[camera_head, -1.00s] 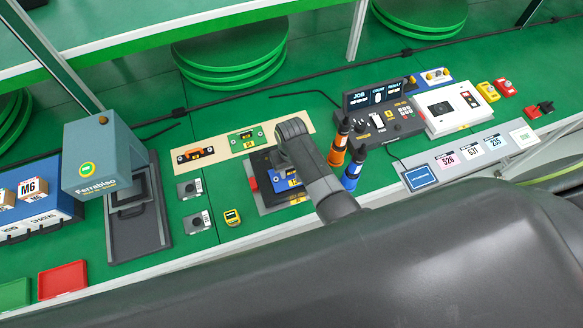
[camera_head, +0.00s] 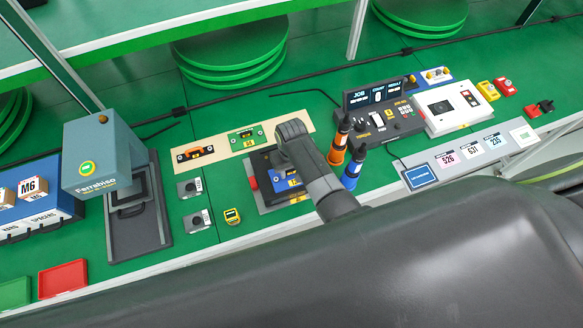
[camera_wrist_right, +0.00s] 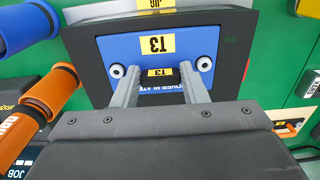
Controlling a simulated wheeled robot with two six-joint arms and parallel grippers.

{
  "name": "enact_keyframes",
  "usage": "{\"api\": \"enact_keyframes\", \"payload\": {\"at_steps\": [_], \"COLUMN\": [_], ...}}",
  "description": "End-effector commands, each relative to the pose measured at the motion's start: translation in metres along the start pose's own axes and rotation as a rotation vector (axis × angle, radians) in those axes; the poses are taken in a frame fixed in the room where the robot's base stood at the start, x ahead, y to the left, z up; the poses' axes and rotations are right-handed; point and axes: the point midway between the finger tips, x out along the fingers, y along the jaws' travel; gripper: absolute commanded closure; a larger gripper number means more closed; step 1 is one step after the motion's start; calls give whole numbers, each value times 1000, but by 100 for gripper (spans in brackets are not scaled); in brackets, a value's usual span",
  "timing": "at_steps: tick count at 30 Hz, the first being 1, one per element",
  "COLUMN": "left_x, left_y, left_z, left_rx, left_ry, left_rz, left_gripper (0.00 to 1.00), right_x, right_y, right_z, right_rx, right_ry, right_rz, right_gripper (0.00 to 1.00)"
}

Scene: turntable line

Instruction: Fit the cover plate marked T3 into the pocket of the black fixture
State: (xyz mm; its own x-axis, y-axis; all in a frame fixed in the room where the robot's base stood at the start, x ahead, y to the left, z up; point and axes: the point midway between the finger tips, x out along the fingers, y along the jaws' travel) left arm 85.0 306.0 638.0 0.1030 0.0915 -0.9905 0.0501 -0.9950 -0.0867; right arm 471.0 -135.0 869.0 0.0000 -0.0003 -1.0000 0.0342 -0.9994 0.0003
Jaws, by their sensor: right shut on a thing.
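The blue cover plate marked T3 (camera_wrist_right: 195,45) shows in the right wrist view, with a yellow T3 label, a screw-like round at each side and a small black handle. It lies within the outline of the black fixture (camera_wrist_right: 240,60); I cannot tell whether it is fully seated in the pocket. My right gripper (camera_wrist_right: 160,78) is shut on the plate's handle, one finger at each end. In the head view my right wrist covers much of the fixture (camera_head: 258,162), and part of the blue plate (camera_head: 283,186) shows beside it. My left gripper is not in view.
An orange driver (camera_head: 338,148) and a blue driver (camera_head: 352,172) stand close to the right of the fixture. A beige strip with an orange and a green plate (camera_head: 243,139) lies behind it. A small yellow device (camera_head: 232,216) and grey blocks (camera_head: 199,222) are to the left.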

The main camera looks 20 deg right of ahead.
Motion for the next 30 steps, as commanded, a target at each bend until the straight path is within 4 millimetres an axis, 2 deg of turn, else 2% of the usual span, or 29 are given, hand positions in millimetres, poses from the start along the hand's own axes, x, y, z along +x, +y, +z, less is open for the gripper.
{"api": "enact_keyframes", "payload": {"at_steps": [14,15,18,20,26,30], "left_x": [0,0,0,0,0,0], "left_y": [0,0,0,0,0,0], "left_z": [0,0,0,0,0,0], "left_rx": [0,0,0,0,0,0], "left_ry": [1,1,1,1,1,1], "left_rz": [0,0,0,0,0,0], "left_gripper": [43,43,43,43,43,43], "right_x": [2,2,2,2,2,2], "right_y": [0,0,0,0,0,0], "right_z": [0,0,0,0,0,0], "right_rx": [0,0,0,0,0,0], "right_ry": [0,0,0,0,0,-1], "right_rz": [0,0,0,0,0,0], "right_gripper": [86,55,42,35,34,17]}}
